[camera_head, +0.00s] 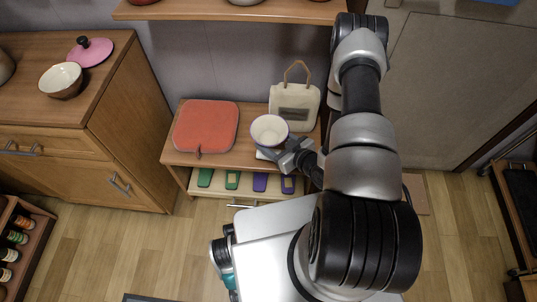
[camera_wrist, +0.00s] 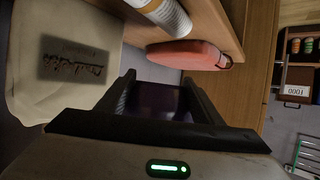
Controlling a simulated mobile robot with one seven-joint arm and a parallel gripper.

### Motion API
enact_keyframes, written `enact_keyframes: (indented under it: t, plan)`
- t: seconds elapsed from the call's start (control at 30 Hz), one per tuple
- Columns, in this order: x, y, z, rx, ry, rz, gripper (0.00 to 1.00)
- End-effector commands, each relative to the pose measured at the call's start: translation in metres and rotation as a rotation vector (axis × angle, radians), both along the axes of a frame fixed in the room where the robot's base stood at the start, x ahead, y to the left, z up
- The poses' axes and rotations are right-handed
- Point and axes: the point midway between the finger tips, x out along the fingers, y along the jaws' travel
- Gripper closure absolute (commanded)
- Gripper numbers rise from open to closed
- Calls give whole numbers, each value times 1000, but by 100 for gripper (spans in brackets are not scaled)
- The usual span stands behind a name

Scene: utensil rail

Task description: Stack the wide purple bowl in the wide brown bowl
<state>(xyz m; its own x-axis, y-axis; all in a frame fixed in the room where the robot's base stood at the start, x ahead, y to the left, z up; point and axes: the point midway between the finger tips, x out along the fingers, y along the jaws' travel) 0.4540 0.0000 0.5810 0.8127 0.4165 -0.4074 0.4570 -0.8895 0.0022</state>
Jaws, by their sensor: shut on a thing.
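The wide purple bowl (camera_head: 269,130), pale inside with a purple rim, is at the front right of the small wooden table in the head view. My gripper (camera_head: 288,152) reaches it from the lower right and is shut on it. In the wrist view the bowl's dark purple side (camera_wrist: 157,102) fills the space between the fingers of my gripper (camera_wrist: 158,80). Whether the bowl touches the table cannot be told. The wide brown bowl (camera_head: 60,81), cream inside, stands upright on the wooden cabinet at the left and looks empty.
A pink lid (camera_head: 90,52) with a dark knob lies close behind the brown bowl. A red cushion (camera_head: 206,127) and a cream bag (camera_head: 295,103) are on the small table (camera_head: 178,155). A shelf (camera_head: 230,12) overhangs behind.

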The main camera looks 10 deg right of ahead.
Motion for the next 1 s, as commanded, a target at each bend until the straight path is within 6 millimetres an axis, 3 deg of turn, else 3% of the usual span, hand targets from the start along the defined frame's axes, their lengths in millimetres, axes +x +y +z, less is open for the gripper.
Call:
enact_keyframes:
  t: [0.1, 0.27, 0.5, 1.0]
  plan:
    - [0, 1, -22, 0, 0, 1, 70]
    - [0, 0, -33, 0, -1, 0, 70]
    - [0, 0, -65, 0, -1, 0, 70]
    - [1, 0, -74, 0, -1, -1, 70]
